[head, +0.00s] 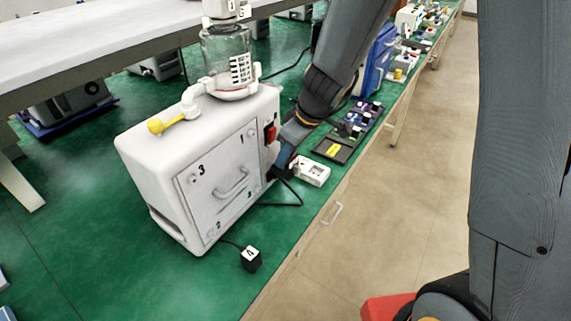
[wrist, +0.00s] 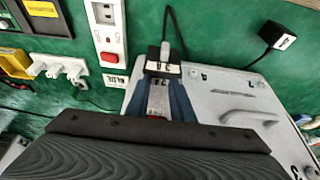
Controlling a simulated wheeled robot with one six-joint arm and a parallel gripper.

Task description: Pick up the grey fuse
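My gripper (wrist: 164,66) points at the side of the white canister pump (wrist: 225,82), with its blue fingers and black tips at the pump's edge. A small light-grey piece (wrist: 164,50), which looks like the grey fuse, shows between the black fingertips in the wrist view. I cannot tell whether the tips touch it or whether it still sits in the pump. In the head view my gripper (head: 277,171) is at the right side of the pump (head: 170,135), low down below the red switch (head: 270,133). The fuse cannot be made out there.
A white socket block (head: 312,171) stands close to my gripper; it also shows in the wrist view (wrist: 106,30). A black cable loops beside the pump. A black plug marked 4 (head: 250,259) lies in front. A dark tray (head: 348,133) is behind. The green bench (head: 110,270) is clear at front left.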

